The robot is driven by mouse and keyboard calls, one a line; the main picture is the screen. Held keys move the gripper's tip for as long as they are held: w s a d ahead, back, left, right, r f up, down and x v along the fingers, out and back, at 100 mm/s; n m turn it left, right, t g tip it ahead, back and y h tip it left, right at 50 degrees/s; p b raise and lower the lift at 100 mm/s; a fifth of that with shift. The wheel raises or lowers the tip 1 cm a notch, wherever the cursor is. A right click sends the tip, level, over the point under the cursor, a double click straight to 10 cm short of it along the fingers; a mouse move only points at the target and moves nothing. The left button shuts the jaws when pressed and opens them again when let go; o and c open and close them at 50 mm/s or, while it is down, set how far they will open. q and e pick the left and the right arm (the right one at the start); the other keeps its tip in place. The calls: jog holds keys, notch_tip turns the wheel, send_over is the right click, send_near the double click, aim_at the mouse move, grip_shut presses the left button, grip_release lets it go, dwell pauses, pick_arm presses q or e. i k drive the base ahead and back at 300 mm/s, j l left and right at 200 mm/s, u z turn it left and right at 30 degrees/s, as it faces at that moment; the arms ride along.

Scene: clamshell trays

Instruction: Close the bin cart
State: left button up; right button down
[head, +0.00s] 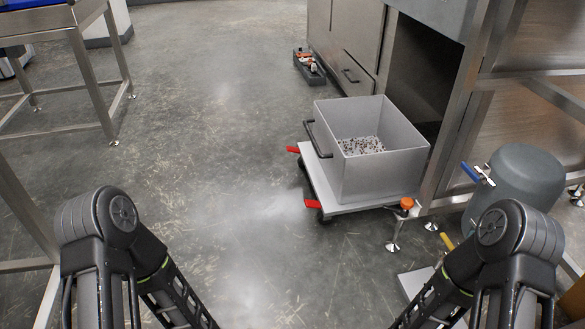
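The bin cart (365,184) is a grey open-topped square bin on a low wheeled platform. It stands out in front of a dark cabinet opening (420,75), with its right rear side near the opening. A black handle (318,139) is on the bin's left wall. Small dark and light bits (361,146) lie on the bin floor. Two red pedals (311,204) stick out from the platform's left side. My left and right arms come in at the bottom corners, and both grippers are below the frame, out of view.
A grey-green tank (525,178) with a blue-handled valve stands right of the cart. An orange knob (407,203) is at the cart's front right corner. A dark tray of parts (309,66) lies by the cabinet. Steel table legs (95,80) stand at left. The middle floor is clear.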

aim_at(362, 152)
jog(key=i+l+u, duration=0.75)
jog(key=i, duration=0.15)
jog(key=i+l+u, duration=0.4)
jog(key=l, duration=0.15)
jog(key=k+j, duration=0.05)
